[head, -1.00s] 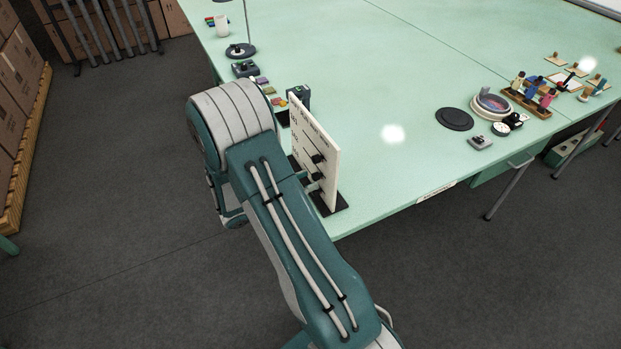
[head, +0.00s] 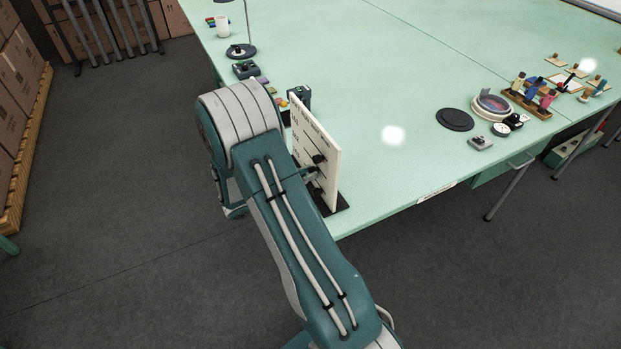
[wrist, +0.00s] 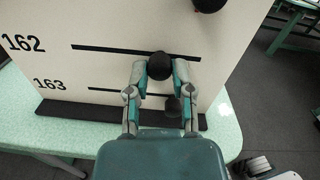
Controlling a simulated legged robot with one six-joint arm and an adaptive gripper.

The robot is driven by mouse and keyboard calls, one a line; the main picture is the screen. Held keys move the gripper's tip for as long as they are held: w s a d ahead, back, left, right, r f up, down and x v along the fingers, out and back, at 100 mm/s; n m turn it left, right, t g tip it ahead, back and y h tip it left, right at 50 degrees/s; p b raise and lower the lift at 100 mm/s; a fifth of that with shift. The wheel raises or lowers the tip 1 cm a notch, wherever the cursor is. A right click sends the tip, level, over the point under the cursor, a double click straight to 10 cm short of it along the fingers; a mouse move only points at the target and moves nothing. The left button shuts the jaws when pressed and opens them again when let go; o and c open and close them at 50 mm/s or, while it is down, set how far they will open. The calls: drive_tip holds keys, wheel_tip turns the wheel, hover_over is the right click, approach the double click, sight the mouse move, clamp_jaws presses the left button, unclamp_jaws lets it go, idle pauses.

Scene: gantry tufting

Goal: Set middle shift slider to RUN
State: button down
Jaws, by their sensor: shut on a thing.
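A white upright board (head: 326,170) stands on a dark base near the table's left front edge. In the wrist view the board (wrist: 110,22) carries slots labelled 162 and 163, each with a round black knob. My gripper (wrist: 160,72) is shut on the middle slider's black knob (wrist: 159,64), at the 162 slot, right of the slot's middle. The lower knob (wrist: 173,107), at the 163 slot, sits just below, between my fingers' lower parts. The upper knob (wrist: 208,4) is at the top edge, farther right. RUN lettering is not readable. In the head view my arm hides most of the gripper.
The mint-green table (head: 400,90) is clear right of the board. A small dark box (head: 298,97) stands behind the board. A black disc (head: 454,119), a round dish (head: 492,105) and a rack of coloured pieces (head: 528,102) lie far right.

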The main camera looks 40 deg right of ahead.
sight(305, 149)
drive_tip(key=w, duration=0.2)
drive_tip(key=w+d, duration=0.1)
drive_tip(key=w, duration=0.4)
drive_tip(key=shift+w+d, duration=0.35)
drive_tip(key=shift+d, duration=0.05)
drive_tip(key=shift+w, duration=0.1)
drive_tip(key=shift+c, duration=2.4)
unclamp_jaws()
drive_tip(key=shift+w, duration=0.15)
drive_tip(key=shift+d, duration=0.1)
drive_tip(key=w+a, duration=0.2)
drive_tip(key=a, duration=1)
drive_tip(key=shift+w, duration=0.2)
drive_tip(key=shift+f, duration=0.1)
